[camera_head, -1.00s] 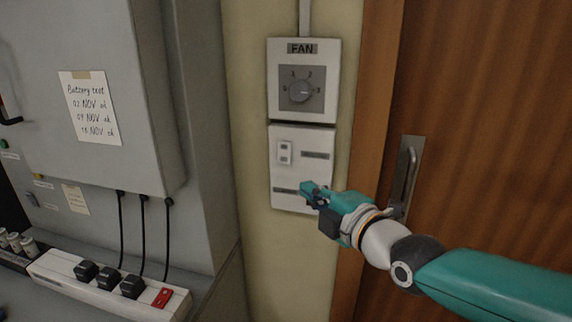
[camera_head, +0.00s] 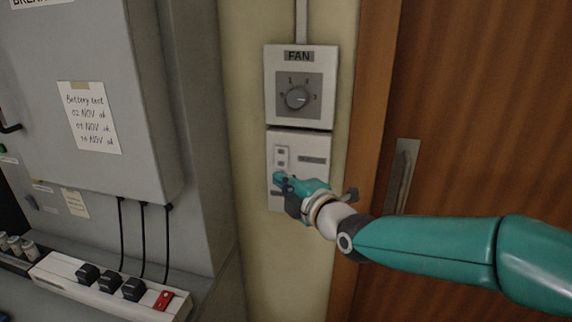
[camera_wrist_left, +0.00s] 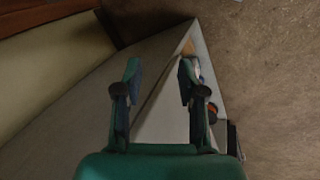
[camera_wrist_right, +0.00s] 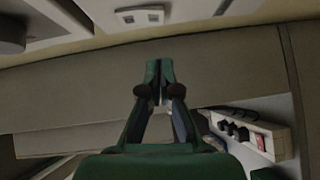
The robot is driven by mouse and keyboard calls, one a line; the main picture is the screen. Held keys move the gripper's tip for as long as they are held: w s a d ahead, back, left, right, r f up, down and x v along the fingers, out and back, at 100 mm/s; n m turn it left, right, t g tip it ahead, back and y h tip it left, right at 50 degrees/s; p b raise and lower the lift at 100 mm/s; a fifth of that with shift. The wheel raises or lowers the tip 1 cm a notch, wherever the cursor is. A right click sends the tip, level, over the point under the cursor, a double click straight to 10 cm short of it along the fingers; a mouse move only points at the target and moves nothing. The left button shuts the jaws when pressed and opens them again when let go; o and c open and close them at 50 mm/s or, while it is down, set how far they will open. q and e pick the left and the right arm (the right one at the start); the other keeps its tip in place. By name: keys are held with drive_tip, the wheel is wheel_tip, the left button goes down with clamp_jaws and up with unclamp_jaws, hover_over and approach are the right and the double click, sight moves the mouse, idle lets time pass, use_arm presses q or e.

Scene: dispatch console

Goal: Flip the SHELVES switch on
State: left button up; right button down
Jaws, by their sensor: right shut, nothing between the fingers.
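A pale switch plate (camera_head: 312,147) is on the wall below the FAN panel. A small white switch (camera_head: 282,157) shows at its upper left, beside a dark label (camera_head: 312,160) too small to read. My right gripper (camera_head: 279,178) is shut and empty, just below that switch and in front of the plate's lower part, which it partly hides. I cannot tell whether it touches the plate. The switch shows at the top of the right wrist view (camera_wrist_right: 140,17), beyond the shut fingertips (camera_wrist_right: 158,68). My left gripper (camera_wrist_left: 160,80) is open and empty in its own wrist view.
The FAN panel (camera_head: 327,80) with its rotary knob (camera_head: 297,98) is directly above. A wooden door (camera_head: 470,110) with a metal handle (camera_head: 404,175) is on the right. A grey cabinet (camera_head: 150,120) and a power strip (camera_head: 60,268) with black plugs are on the left.

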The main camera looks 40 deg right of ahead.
sight(277, 166)
drive_tip(key=shift+w+d+f+p, duration=0.2)
drive_tip(key=shift+w+d+p, duration=0.35)
drive_tip(key=shift+w+d, duration=0.4)
drive_tip(key=shift+w+d+f+p, duration=0.15)
drive_tip(key=shift+w+d+p, duration=0.4)
drive_tip(key=shift+w, duration=0.6)
drive_tip(key=shift+d+f+b, duration=0.15)
drive_tip(key=shift+f+b, duration=0.15)
drive_tip(key=shift+b, duration=0.75)
drive_tip(key=shift+w+r, duration=0.1)
drive_tip(key=shift+r, duration=0.15)
